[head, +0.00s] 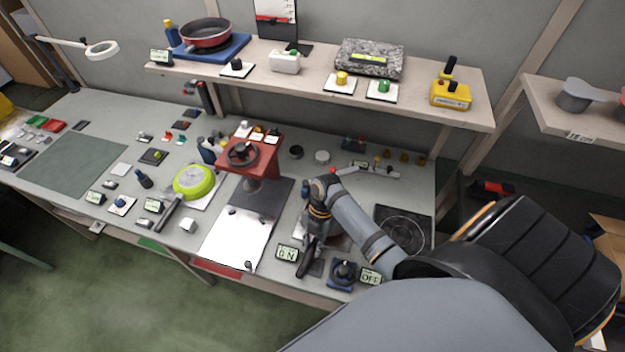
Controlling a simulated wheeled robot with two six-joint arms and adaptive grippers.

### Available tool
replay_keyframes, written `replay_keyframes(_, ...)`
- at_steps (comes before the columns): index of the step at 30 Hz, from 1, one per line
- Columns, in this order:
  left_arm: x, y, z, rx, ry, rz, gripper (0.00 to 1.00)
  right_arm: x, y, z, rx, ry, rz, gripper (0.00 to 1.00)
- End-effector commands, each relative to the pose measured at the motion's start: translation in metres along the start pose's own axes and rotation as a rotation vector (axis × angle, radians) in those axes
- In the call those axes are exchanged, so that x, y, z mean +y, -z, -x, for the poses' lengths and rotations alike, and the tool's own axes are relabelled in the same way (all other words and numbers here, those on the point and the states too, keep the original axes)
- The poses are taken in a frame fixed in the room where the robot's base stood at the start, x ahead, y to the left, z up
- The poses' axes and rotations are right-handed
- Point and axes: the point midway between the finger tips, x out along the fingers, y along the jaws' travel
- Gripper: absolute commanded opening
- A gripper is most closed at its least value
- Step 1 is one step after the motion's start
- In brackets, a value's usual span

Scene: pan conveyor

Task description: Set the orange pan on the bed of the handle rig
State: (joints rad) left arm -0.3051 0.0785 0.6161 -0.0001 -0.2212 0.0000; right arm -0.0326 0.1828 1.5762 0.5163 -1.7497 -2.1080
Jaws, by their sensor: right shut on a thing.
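I cannot make out an orange pan. My right gripper (311,236) reaches down over the right half of the bench, in front of the light arm segment. It is shut on a dark handle-like bar (305,259); whatever it belongs to is mostly hidden by my arm. A red stand with a black handwheel (243,153) rises from a dark base plate (262,196) left of the gripper. A white plate (234,240) with dark pegs lies in front of it. I cannot tell which of these is the rig's bed. My left gripper is out of view.
A green pan (193,180) lies at the left with its handle toward the front. A red pan (206,33) sits on a blue mat on the shelf (310,90). A joystick (343,272) and a round hob (404,229) are close to my right arm.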

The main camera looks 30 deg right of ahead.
Motion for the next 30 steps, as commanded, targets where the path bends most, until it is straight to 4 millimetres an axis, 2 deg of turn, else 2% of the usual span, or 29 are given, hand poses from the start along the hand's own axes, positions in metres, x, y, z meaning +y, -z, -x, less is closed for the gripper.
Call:
replay_keyframes(3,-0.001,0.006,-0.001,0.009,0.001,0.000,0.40,0.000,-0.001,-0.001,-0.001,-0.001,0.001,0.00)
replay_keyframes(4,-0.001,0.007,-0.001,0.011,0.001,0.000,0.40,0.001,-0.001,-0.001,-0.001,-0.001,0.001,0.25)
replay_keyframes(9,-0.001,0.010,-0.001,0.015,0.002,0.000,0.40,0.000,-0.001,-0.001,-0.001,-0.001,0.000,0.48)
replay_keyframes(10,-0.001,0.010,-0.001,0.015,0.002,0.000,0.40,0.000,-0.001,-0.001,-0.001,-0.001,0.000,0.51)
replay_keyframes(19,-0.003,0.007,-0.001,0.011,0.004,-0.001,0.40,0.000,-0.001,-0.002,0.001,0.000,0.000,0.51)
replay_keyframes(22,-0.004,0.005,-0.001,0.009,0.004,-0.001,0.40,0.000,-0.001,0.005,-0.001,-0.001,0.000,0.51)
replay_keyframes(26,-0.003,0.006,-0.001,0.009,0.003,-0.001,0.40,0.000,-0.002,0.030,-0.006,-0.002,0.002,0.51)
replay_keyframes(30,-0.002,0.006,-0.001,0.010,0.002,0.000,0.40,0.000,-0.003,0.066,-0.007,-0.002,0.002,0.51)
